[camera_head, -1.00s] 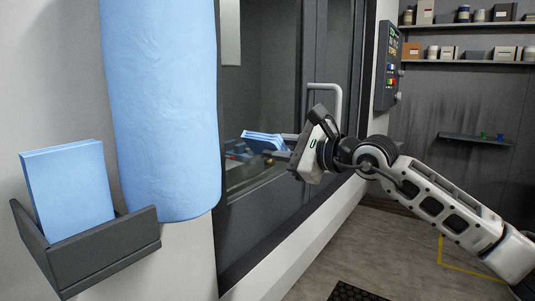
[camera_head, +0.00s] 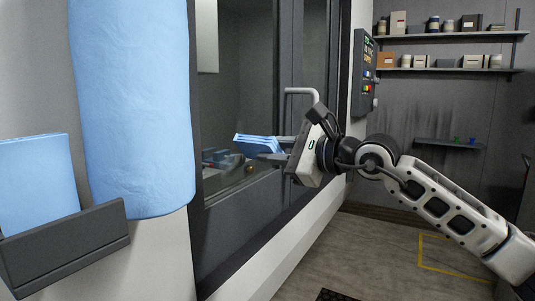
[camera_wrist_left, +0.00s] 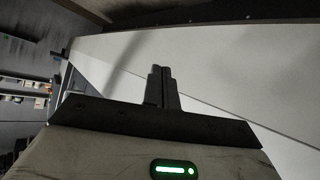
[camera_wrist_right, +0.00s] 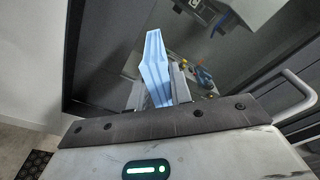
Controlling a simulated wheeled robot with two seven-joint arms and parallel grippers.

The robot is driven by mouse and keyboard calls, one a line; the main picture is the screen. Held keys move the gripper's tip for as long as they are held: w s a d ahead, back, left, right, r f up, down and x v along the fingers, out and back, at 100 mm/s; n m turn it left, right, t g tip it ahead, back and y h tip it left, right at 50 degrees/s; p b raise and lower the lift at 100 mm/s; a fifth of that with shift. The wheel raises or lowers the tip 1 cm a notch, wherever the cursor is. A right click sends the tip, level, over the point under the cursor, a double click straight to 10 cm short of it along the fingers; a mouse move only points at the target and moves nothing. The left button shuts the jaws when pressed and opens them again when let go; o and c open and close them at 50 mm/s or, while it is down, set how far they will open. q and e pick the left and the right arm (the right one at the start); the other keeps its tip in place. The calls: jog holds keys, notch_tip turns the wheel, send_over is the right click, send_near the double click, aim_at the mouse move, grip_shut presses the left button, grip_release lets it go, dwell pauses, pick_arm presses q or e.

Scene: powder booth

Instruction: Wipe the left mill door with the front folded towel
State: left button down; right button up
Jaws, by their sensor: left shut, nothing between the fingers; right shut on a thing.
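My right gripper (camera_head: 285,150) is shut on a folded blue towel (camera_head: 256,144), held in front of the mill door's dark glass (camera_head: 238,100). In the right wrist view the towel (camera_wrist_right: 156,68) stands between the fingers against the glass; I cannot tell whether it touches. The door's light bar handle (camera_head: 302,91) is just beyond the right gripper, and shows at the right of the right wrist view (camera_wrist_right: 297,88). My left gripper (camera_wrist_left: 161,85) is shut and empty in the left wrist view, near a pale panel. It is out of the head view.
A large blue roll (camera_head: 133,110) hangs at the left, above a dark holder (camera_head: 70,245) with a blue folded stack (camera_head: 36,180). A control panel (camera_head: 363,75) is right of the door. Shelves (camera_head: 445,70) line the back wall. The floor (camera_head: 370,245) at the right is open.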

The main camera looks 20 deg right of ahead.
dwell(0.3)
